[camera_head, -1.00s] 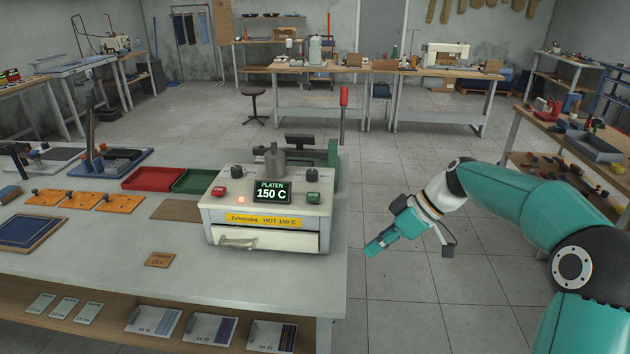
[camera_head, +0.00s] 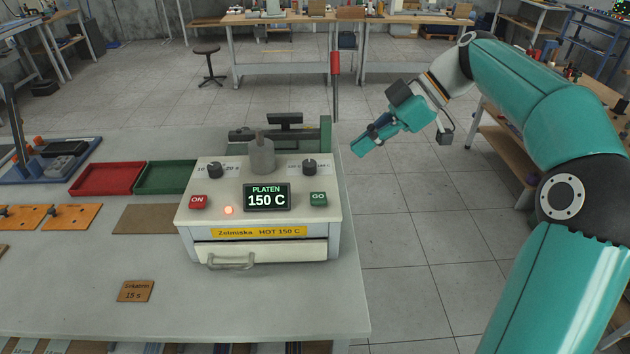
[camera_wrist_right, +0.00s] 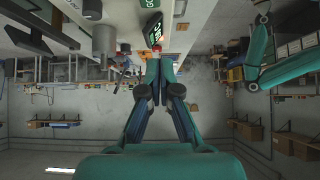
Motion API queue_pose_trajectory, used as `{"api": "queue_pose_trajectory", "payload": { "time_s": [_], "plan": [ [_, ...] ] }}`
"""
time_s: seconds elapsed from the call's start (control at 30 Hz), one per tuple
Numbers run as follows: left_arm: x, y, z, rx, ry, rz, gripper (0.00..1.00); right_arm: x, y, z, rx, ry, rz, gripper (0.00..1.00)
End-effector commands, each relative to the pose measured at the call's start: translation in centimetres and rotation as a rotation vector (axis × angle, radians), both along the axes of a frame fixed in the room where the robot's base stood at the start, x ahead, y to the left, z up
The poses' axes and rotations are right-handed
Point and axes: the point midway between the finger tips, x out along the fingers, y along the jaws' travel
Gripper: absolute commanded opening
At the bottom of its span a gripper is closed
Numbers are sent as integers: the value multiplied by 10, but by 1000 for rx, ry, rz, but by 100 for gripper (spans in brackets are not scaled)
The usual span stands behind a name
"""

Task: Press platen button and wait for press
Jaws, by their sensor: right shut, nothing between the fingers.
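The platen press (camera_head: 262,232) is a white box on the table with a display reading "PLATEN 150 C", a red ON button (camera_head: 198,202), a lit orange lamp (camera_head: 229,210) and a green GO button (camera_head: 318,199). Its front drawer (camera_head: 262,252) looks closed. My right gripper (camera_head: 358,149) is shut and empty, in the air right of the press and above the floor, apart from the buttons. In the right wrist view its fingers (camera_wrist_right: 158,58) are together, with the press display (camera_wrist_right: 152,28) beyond the tips. My left gripper is not in view.
A red tray (camera_head: 108,179) and a green tray (camera_head: 166,177) lie left of the press. Orange plates (camera_head: 75,217) lie further left. A small brown tag (camera_head: 136,291) lies in front. A red-topped post (camera_head: 335,64) stands behind the press.

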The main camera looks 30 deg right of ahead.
Motion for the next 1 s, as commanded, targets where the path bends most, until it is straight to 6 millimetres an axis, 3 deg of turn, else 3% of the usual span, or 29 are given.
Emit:
{"api": "queue_pose_trajectory", "payload": {
  "time_s": [0.47, 0.9, 1.0],
  "plan": [
    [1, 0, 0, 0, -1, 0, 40, 8, 12, -14, 2, 5, 4, 0],
    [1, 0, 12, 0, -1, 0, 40, 40, 65, -73, 4, 8, 8, 0],
    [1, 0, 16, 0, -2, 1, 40, 40, 63, -89, 2, 9, 4, 0]
  ]
}}
